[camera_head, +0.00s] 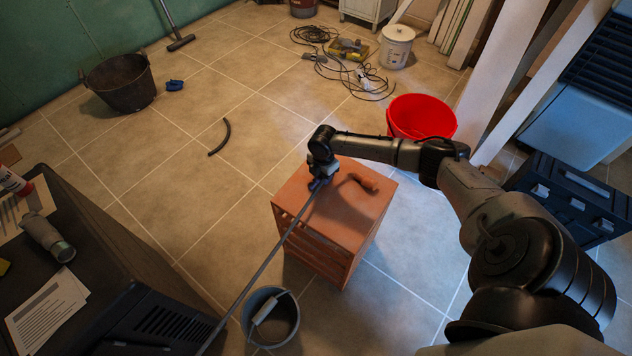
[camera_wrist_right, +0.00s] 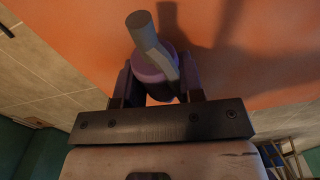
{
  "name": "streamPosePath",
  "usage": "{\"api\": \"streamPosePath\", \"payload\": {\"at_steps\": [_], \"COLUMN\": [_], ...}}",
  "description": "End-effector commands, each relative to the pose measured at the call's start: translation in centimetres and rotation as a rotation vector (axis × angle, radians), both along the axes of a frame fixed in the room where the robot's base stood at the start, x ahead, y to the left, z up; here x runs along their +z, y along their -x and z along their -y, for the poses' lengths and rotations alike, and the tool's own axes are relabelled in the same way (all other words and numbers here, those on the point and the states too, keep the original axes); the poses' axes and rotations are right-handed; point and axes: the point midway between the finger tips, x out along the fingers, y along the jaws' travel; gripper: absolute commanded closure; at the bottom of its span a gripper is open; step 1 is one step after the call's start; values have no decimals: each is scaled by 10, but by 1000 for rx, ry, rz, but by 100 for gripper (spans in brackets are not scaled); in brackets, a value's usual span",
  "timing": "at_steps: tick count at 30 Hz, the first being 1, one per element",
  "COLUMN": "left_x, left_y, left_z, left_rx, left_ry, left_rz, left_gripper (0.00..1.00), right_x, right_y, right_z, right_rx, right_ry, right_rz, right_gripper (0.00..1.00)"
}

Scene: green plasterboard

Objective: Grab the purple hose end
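The purple hose end (camera_wrist_right: 152,70) sits between the two fingers of my right gripper (camera_wrist_right: 160,88) in the right wrist view, with both fingers against its sides. A grey tube sticks out of the purple part. In the head view my right gripper (camera_head: 318,180) is at the left edge of an orange crate's top (camera_head: 340,202), and only a little purple-blue shows there. A long thin grey hose (camera_head: 262,265) runs straight from it down to the lower left. My left gripper is out of view.
A grey-blue bucket (camera_head: 258,325) stands in front of the crate and a red bucket (camera_head: 421,116) behind it. A brown object (camera_head: 365,182) lies on the crate. A dark bench (camera_head: 110,250) is at left.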

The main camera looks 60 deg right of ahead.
Motion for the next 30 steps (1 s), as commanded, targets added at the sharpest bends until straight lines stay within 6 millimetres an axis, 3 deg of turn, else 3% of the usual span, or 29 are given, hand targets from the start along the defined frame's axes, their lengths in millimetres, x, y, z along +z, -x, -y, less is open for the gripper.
{"api": "streamPosePath", "payload": {"at_steps": [10, 20, 30], "left_x": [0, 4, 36], "left_y": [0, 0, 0], "left_z": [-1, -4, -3], "left_rx": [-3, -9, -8], "left_ry": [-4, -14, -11], "left_rz": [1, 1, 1], "left_gripper": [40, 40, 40], "right_x": [0, 6, 50], "right_y": [0, 0, 4], "right_z": [0, 0, 1], "right_rx": [0, 0, 0], "right_ry": [0, 0, 1], "right_rz": [0, 0, -2], "right_gripper": [98, 98, 98]}}
